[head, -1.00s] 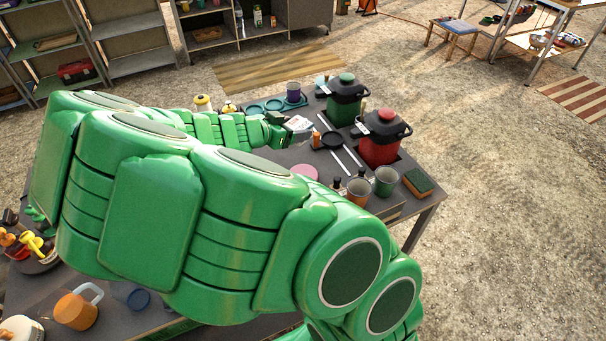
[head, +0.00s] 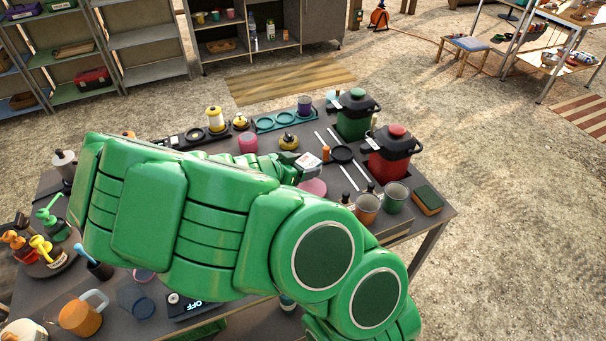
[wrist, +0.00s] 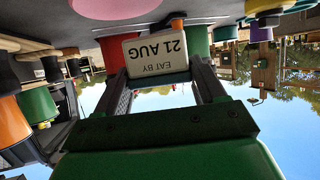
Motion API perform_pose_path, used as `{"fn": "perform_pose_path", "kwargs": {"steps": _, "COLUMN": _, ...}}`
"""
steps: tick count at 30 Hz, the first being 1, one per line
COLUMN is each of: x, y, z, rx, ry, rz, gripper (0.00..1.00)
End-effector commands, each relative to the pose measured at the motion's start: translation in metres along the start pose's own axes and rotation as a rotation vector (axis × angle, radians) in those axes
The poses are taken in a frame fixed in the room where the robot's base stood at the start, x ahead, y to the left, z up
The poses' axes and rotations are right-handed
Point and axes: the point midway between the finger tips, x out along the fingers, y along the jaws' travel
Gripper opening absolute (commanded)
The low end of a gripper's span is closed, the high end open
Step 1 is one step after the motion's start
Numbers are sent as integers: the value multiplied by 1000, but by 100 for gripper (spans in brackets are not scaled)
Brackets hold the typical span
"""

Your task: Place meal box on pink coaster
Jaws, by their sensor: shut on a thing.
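The meal box (head: 308,162) is a small pale box. In the head view my gripper (head: 299,163) is near the middle of the table. The pink coaster (head: 314,188) lies flat on the table just in front of the box, partly hidden by my arm. The gap between box and table cannot be judged.
A small orange bottle (head: 326,154) stands beside the box.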

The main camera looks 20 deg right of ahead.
Motion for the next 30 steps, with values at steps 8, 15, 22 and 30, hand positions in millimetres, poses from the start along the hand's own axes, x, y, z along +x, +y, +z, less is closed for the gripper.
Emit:
{"fn": "perform_pose_path", "kwargs": {"steps": 8, "x": 11, "y": 0, "z": 24, "rx": -5, "ry": 0, "rz": 2, "gripper": 34}}
{"fn": "perform_pose_path", "kwargs": {"steps": 15, "x": 15, "y": 0, "z": 30, "rx": 0, "ry": 0, "rz": 0, "gripper": 34}}
{"fn": "perform_pose_path", "kwargs": {"steps": 22, "x": 15, "y": 0, "z": 30, "rx": 0, "ry": 0, "rz": 0, "gripper": 34}}
{"fn": "perform_pose_path", "kwargs": {"steps": 30, "x": 16, "y": 0, "z": 32, "rx": -1, "ry": 0, "rz": 0, "gripper": 93}}
